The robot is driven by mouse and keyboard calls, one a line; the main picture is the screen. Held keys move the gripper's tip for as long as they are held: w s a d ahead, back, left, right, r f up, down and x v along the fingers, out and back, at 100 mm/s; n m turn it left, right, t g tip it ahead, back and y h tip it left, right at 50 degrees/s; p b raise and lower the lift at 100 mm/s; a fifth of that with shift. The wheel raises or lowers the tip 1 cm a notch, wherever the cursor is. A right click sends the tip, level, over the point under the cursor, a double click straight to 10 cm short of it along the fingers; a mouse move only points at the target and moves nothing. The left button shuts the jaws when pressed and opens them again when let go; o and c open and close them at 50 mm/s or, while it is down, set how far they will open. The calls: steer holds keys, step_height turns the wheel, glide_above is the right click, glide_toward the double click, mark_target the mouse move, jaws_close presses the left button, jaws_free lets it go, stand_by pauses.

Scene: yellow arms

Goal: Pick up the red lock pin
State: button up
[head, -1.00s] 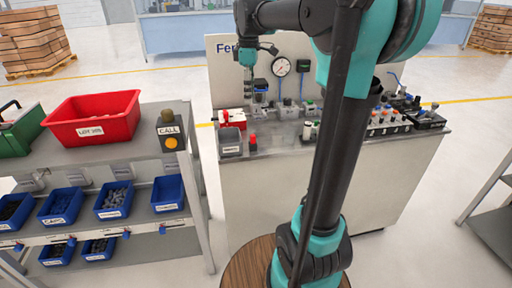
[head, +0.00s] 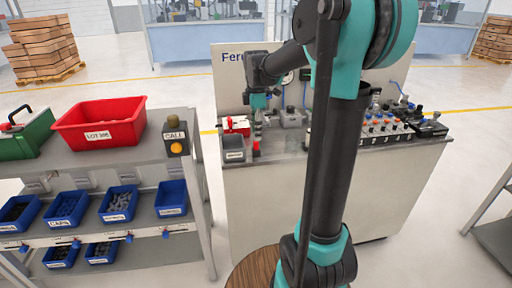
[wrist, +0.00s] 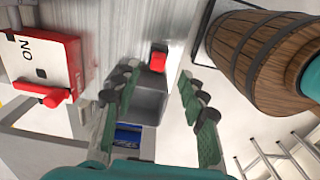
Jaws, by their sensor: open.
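The red lock pin (head: 256,148) stands upright near the front edge of the bench top, just right of a small grey bin. In the wrist view, its red top (wrist: 158,60) shows ahead of my fingertips, in the gap between them. My gripper (head: 258,114) is above the pin, apart from it. In the wrist view, my gripper (wrist: 160,88) is open, with green fingers either side of an empty gap.
The grey bin (head: 233,155) is close beside the pin. A red switch box (head: 236,124) marked ON in the wrist view (wrist: 52,62) stands behind the bin. Valves and a control panel (head: 385,130) fill the bench's right. A shelf with bins (head: 205,180) stands left.

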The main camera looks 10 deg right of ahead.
mark_target(256, 143)
steer(key=shift+w+f, duration=0.15)
steer(key=shift+f, duration=2.85)
jaws_close()
steer(key=shift+r, duration=0.1)
step_height(256, 143, up, 20)
